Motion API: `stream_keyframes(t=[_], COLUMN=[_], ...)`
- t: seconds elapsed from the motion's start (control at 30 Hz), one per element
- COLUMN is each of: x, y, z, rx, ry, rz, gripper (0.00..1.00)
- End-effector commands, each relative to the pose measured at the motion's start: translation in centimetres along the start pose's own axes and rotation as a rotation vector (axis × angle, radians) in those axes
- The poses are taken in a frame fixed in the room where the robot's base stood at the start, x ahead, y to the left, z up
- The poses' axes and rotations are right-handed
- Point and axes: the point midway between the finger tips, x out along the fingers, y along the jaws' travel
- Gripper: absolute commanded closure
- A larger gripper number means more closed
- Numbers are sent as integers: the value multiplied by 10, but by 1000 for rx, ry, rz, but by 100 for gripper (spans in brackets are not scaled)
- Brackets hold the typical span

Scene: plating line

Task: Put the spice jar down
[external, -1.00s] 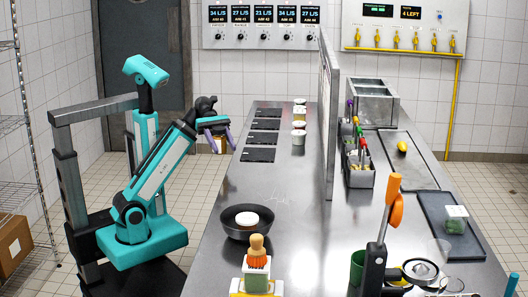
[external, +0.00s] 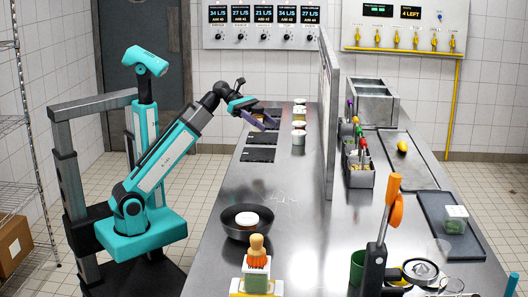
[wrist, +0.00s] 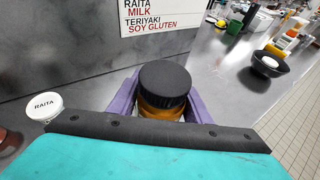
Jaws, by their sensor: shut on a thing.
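The spice jar (wrist: 163,84) has a black lid and an amber-orange body. In the wrist view it sits between the purple fingers of my gripper (wrist: 152,98), which is shut on it. In the external view my gripper (external: 264,120) is over the far left part of the steel counter (external: 205,262), near the row of dark mats (external: 258,155). The jar shows there only as a small brownish patch (external: 258,116) between the fingers. I cannot tell whether its base touches the counter.
Several small tubs (external: 298,137) stand in a row right of the mats; a raita tub (wrist: 44,105) shows in the wrist view. A partition (external: 329,130) runs behind them. A black bowl (external: 240,231) stands nearer the front. The counter between is clear.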

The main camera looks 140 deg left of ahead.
Motion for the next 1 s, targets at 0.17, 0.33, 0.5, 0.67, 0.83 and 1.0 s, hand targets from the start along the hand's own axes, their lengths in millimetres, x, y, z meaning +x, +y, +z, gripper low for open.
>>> stream_keyframes(t=[0.17, 0.33, 0.5, 0.67, 0.83, 1.0], x=[5, 11, 17, 23, 30, 36], y=[31, 56, 78, 96, 112, 126], z=[14, 19, 22, 24, 25, 24], rx=[-27, -47, -65, -79, -92, -103], ry=[0, 1, 1, 0, 0, 1], rz=[60, 110, 152, 186, 217, 245], gripper=[85, 85, 85, 85, 85, 85])
